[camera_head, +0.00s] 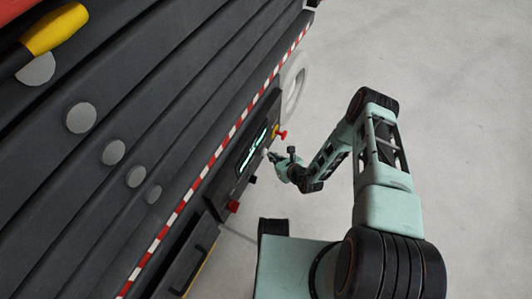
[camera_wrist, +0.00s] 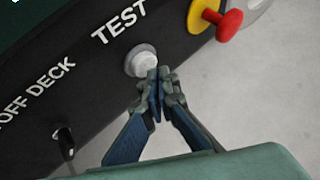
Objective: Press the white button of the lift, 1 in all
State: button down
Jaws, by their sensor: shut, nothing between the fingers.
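The white button (camera_wrist: 141,58) is a round pale knob on the dark panel of the lift, just below the printed word TEST in the wrist view. My gripper (camera_wrist: 156,82) is shut and empty. Its fingertips overlap the button's lower right edge in that view, and I cannot tell whether they touch it. In the head view my gripper (camera_head: 272,157) is close to the panel, beside the lit screen, and the button is too small to make out clearly.
A red knob on a yellow base (camera_wrist: 228,25) sits to the upper right of the button. A black toggle switch (camera_wrist: 64,140) is at the lower left, near the words OFF DECK. In the head view a red part (camera_head: 233,207) sticks out lower on the panel. The grey floor (camera_head: 450,100) is clear.

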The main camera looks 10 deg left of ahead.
jog(key=shift+w+a, duration=0.15)
jog(key=shift+a, duration=0.35)
dwell(0.3)
dwell(0.4)
jog(key=shift+s+d, duration=0.35)
jog(key=shift+d, duration=0.55)
jog(key=shift+s+d+p, duration=0.1)
jog(key=shift+s+d, duration=0.2)
jog(key=shift+d, duration=0.5)
jog(key=shift+s+d+p, duration=0.15)
jog(key=shift+s+d, duration=0.1)
jog(key=shift+d, duration=0.5)
jog(key=shift+s+d+p, duration=0.1)
jog(key=shift+s+d, duration=0.2)
jog(key=shift+d, duration=0.5)
jog(key=shift+w, duration=0.1)
